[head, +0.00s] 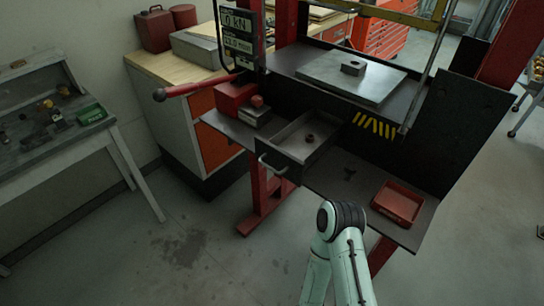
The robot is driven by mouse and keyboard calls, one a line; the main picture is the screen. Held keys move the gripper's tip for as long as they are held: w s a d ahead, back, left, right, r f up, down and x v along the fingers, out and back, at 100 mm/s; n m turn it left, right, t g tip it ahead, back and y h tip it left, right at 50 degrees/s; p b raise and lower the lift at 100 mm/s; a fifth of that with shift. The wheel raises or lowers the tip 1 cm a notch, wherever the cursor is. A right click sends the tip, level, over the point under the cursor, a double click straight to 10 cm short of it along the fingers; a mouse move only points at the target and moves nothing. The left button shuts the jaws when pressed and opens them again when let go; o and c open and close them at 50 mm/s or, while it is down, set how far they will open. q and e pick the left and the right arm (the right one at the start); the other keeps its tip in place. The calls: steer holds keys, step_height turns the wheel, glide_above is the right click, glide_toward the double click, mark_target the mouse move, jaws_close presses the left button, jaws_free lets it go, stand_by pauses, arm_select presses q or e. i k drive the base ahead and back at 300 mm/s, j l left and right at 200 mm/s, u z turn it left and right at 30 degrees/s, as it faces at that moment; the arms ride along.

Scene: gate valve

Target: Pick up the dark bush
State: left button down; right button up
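A small dark ring-shaped piece (310,138), which looks like a bush, lies in the open drawer (290,152) of the red-framed press. Another small dark piece (349,173) lies on the lower shelf to the right of the drawer; its exact shape is too small to tell. I cannot be sure which of the two is the dark bush. A pale green link of my own arm rises at the bottom middle, in front of the shelf. Neither gripper shows.
A red tray (398,203) sits at the shelf's right end. A red box (234,98) stands left of the drawer. A red lever (195,88) sticks out left. A steel plate (350,75) lies on the press bed. A grey workbench (60,140) stands at left. The floor in front is open.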

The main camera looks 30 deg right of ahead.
mark_target(309, 138)
steer(key=z, duration=1.3)
